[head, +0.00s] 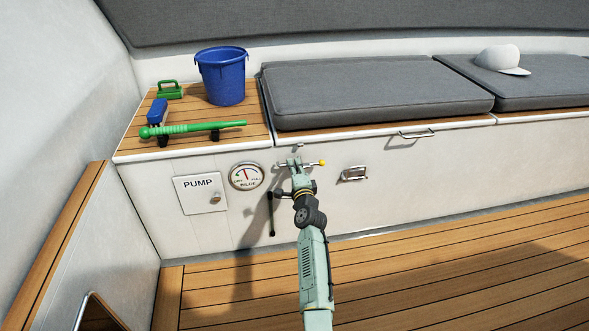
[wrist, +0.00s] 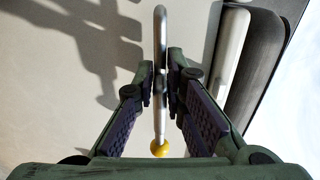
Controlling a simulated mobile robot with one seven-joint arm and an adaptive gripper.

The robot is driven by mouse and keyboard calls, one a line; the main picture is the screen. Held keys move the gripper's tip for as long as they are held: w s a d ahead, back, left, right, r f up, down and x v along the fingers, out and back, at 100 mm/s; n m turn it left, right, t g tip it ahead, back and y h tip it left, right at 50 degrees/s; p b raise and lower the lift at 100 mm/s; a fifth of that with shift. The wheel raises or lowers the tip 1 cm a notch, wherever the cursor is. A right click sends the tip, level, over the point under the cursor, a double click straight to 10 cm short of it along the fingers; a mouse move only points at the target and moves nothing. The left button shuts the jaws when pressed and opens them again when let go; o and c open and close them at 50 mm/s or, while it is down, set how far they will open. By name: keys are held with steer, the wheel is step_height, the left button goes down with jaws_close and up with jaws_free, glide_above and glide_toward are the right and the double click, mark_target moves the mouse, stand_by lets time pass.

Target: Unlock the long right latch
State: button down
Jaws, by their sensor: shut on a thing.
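A long thin metal latch rod (wrist: 160,125) with a yellow ball end runs between my fingers in the wrist view. In the head view its yellow knob (head: 322,162) sticks out to the right of my gripper (head: 297,163), in front of the white locker wall, just below the lid edge. My gripper is shut on the rod, with a finger on each side of it. The rod's far end bends over near the top of the wrist view. My fingers hide part of the rod in the head view.
A round gauge (head: 246,176) and a PUMP panel (head: 201,194) are on the wall at left. A small metal wall fitting (head: 354,174) is at right. A lid handle (head: 416,134) sits below the grey cushion (head: 375,92). A blue bucket (head: 221,76) stands on the left deck.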

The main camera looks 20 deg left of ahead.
steer(key=shift+d, duration=0.1)
stand_by(0.3)
steer(key=c, duration=1.7)
jaws_free()
